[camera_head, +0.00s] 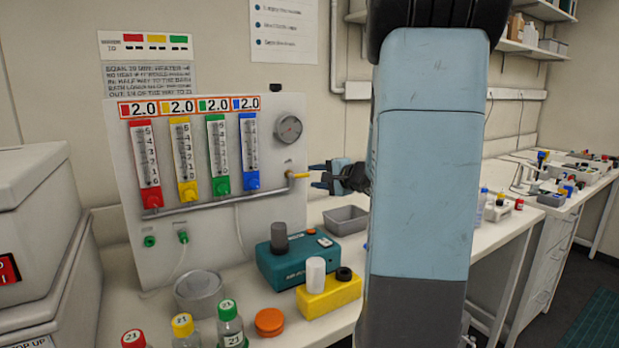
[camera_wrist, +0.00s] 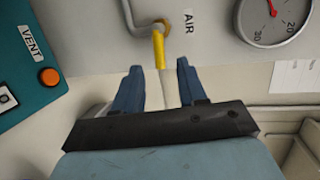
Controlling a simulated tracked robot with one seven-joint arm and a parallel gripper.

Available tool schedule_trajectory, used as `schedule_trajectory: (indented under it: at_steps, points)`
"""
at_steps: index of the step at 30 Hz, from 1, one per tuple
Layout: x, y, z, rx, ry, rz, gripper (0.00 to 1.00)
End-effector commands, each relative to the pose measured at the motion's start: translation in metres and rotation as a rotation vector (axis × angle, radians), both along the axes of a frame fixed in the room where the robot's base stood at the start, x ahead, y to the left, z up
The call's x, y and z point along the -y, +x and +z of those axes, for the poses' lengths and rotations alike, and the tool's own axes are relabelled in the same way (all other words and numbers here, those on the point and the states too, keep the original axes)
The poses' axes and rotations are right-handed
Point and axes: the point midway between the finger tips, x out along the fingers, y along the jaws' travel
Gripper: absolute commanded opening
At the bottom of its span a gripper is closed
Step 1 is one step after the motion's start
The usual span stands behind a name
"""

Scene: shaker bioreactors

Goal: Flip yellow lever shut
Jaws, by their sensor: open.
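The yellow lever (camera_head: 299,175) sits at the right end of the grey pipe on the white flowmeter panel, below the round gauge. In the wrist view the yellow lever (camera_wrist: 159,49) hangs from a brass fitting on the pipe beside the label AIR and points towards my gripper. My gripper (camera_head: 318,174) is open, just right of the lever in the head view. In the wrist view my gripper (camera_wrist: 158,69) has its two blue fingers apart, with the lever's tip close to the gap between them. I cannot tell whether they touch.
The panel (camera_head: 270,220) carries several coloured flowmeters and a gauge (camera_head: 288,128). Below stand a teal device (camera_head: 290,268), a yellow block (camera_head: 330,297), several bottles and an orange lid (camera_head: 269,322).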

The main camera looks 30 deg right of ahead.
Motion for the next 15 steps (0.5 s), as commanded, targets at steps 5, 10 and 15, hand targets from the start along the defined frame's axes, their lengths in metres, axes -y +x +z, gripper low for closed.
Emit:
schedule_trajectory:
  at_steps: [5,10,15]
  points:
    - [0.009,-0.035,0.007,0.000,-0.001,-0.003,0.41]
    - [0.017,-0.061,0.012,-0.001,-0.001,-0.002,0.41]
    - [0.021,-0.077,0.015,-0.001,0.000,-0.001,0.41]
